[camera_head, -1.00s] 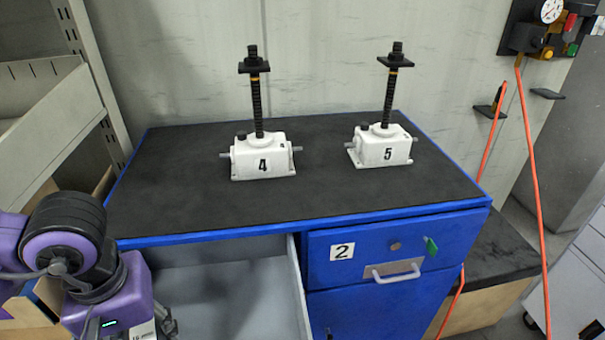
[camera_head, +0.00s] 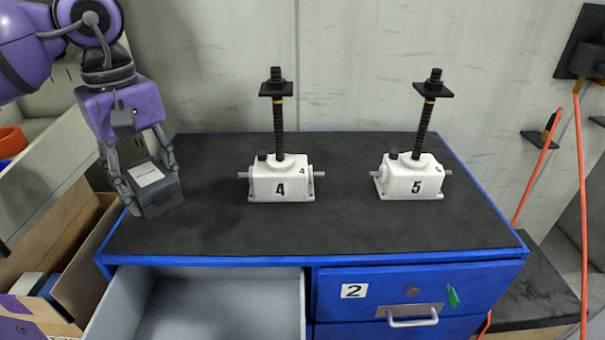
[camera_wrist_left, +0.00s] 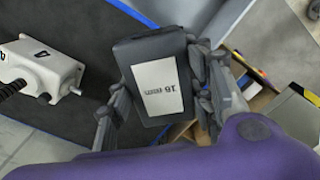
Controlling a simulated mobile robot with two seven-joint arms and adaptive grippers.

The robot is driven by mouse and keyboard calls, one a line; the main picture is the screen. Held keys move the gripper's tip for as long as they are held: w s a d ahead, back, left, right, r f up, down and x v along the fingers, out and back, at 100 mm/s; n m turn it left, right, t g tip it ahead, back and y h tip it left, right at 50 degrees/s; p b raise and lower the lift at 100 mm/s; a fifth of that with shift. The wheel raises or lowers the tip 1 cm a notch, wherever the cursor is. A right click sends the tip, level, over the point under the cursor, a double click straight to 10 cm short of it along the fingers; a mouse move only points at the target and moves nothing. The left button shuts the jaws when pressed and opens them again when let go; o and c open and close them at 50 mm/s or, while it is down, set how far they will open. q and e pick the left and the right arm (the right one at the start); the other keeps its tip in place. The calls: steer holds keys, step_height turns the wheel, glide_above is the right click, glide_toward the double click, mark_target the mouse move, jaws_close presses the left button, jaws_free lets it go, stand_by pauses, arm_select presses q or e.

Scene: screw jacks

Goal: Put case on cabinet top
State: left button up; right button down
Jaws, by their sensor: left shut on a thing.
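My left gripper (camera_head: 146,180) is shut on a dark grey case (camera_head: 163,200) with a white label. In the left wrist view the case (camera_wrist_left: 130,52) sits between the two fingers, and its label reads "16 mm". The cabinet top (camera_head: 225,225) is a black mat with a blue edge. The case is at the left end of the cabinet top, over or close to its left edge. I cannot tell whether it touches the mat. My right gripper is in neither view.
White screw jacks 4 (camera_head: 281,180) and 5 (camera_head: 412,177) stand upright on the cabinet top. The mat is clear in front of them. An open grey drawer (camera_head: 220,305) juts out below. A cardboard box (camera_head: 80,255) stands at the left. An orange hose (camera_head: 583,200) hangs at the right.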

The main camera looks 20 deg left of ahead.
arm_select(q)
steer(key=shift+w+a+f, duration=0.15)
steer(key=shift+a+f, duration=0.05)
steer(key=w+a+f, duration=0.2)
steer(key=w, duration=0.1)
steer(key=w+a+f, duration=0.2)
steer(key=w+f, duration=0.1)
steer(key=w+a+f, duration=0.2)
steer(key=w+f, duration=0.1)
steer(key=w, duration=0.1)
steer(key=shift+a, duration=0.4)
steer(key=shift+w+a+f, duration=0.3)
steer(key=shift+w+f, duration=0.1)
steer(key=shift+f, duration=0.3)
step_height(320, 180, down, 3)
steer(key=shift+w+a+f, duration=0.1)
